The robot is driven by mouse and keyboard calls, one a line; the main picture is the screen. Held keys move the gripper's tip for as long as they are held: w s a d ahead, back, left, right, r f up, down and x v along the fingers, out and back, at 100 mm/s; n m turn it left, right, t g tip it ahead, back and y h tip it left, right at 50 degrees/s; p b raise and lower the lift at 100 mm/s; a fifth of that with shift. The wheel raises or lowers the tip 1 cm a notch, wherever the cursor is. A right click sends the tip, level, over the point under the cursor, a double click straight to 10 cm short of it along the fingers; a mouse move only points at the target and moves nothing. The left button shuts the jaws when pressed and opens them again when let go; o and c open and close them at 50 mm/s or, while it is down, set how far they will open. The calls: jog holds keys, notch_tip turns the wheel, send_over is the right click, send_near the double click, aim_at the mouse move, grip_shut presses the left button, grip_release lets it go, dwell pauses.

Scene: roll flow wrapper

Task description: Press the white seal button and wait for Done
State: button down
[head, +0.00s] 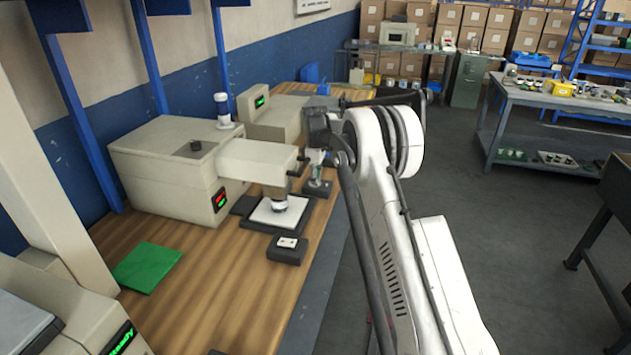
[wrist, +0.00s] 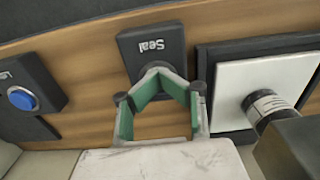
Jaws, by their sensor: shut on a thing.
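The Seal box (wrist: 150,42) is a dark block on the wooden bench, its label upside down in the wrist view. My gripper (wrist: 158,76) has green-padded fingers whose tips come together at the white seal button (wrist: 155,66), partly hidden behind them. How far the button is pressed cannot be told. In the head view my gripper (head: 317,160) is low over a dark box (head: 318,188) beyond the press. The sealing machine (head: 165,170) has a press head (head: 279,203) above a white pad (head: 268,213).
A box with a blue button (wrist: 22,98) stands left of the Seal box. Another dark box (head: 288,252) sits in front of the pad. A green sheet (head: 146,267) lies on the bench (head: 200,275).

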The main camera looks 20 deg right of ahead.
notch_tip(320, 180, up, 14)
jog(key=shift+p, duration=0.35)
dwell(0.8)
jog(key=s+a+r+m+t, duration=0.2)
jog(key=s+a+r+m, duration=0.15)
jog(key=s+r, duration=0.65)
jog(key=s+a+r+m+t, duration=0.15)
jog(key=s+a+r, duration=0.4)
jog(key=s, duration=0.75)
jog(key=s+a+f+m+t, duration=0.1)
jog(key=s+f+m+t, duration=0.1)
jog(key=s, duration=1.3)
jog(key=s+a+f+m+t, duration=0.1)
jog(key=s+f+m, duration=0.3)
jog(key=s, duration=1.1)
notch_tip(320, 180, down, 3)
jog(key=shift+a+r+t, duration=0.1)
jog(key=shift+a+t, duration=0.15)
jog(key=shift+t, duration=0.1)
